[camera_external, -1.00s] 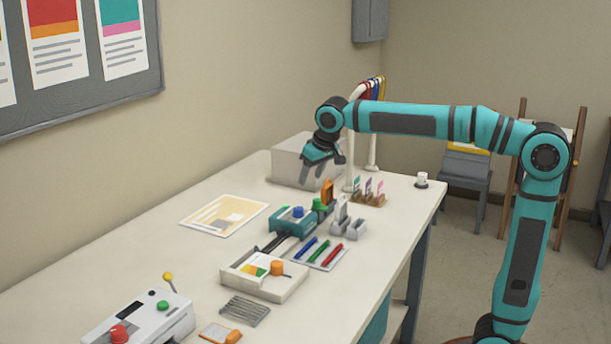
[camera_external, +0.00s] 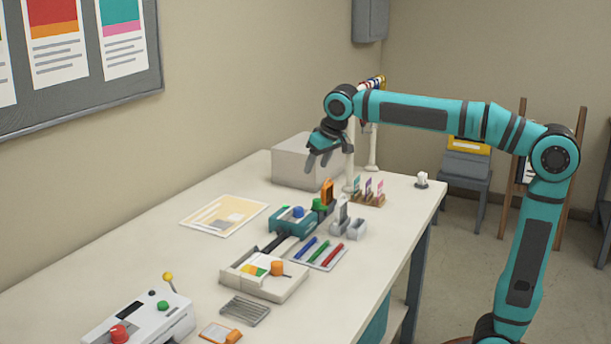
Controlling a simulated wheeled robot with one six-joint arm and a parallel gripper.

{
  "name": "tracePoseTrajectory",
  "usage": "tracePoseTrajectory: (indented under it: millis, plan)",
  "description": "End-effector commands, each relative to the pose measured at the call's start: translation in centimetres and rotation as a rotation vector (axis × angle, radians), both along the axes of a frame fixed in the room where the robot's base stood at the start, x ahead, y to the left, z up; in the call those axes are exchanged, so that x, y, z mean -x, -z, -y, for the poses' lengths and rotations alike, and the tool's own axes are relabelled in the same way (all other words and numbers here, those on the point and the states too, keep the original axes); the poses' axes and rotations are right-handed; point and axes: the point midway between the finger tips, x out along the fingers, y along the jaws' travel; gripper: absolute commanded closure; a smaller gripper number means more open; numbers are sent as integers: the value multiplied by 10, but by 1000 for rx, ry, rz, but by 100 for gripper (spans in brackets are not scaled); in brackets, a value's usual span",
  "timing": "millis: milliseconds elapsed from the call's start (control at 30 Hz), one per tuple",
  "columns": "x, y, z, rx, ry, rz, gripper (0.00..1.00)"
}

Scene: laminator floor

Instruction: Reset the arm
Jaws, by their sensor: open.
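My gripper (camera_external: 317,162) is open, with nothing seen between its fingers. It points down and hangs in the air above the far part of the white table (camera_external: 160,258). In the picture it overlaps the right side of a grey box (camera_external: 290,160). My teal arm reaches in from the right, its upper link almost level.
Below stand a teal device with an orange part (camera_external: 327,192), a card holder (camera_external: 369,198) and grey blocks (camera_external: 343,222). A pen tray (camera_external: 318,256), a white tray (camera_external: 262,286) and a control box (camera_external: 140,323) lie nearer. A lanyard rack (camera_external: 372,150) stands behind my wrist.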

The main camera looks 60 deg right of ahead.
Motion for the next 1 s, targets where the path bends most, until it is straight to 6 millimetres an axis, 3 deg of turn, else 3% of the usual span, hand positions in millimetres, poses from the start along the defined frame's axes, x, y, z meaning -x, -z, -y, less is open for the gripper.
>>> tracePoseTrajectory:
  millis: [533, 1000]
  plan:
    - [105, -27, 2, 10, -124, 424, 46]
    - [205, -31, 4, 72, -198, 812, 46]
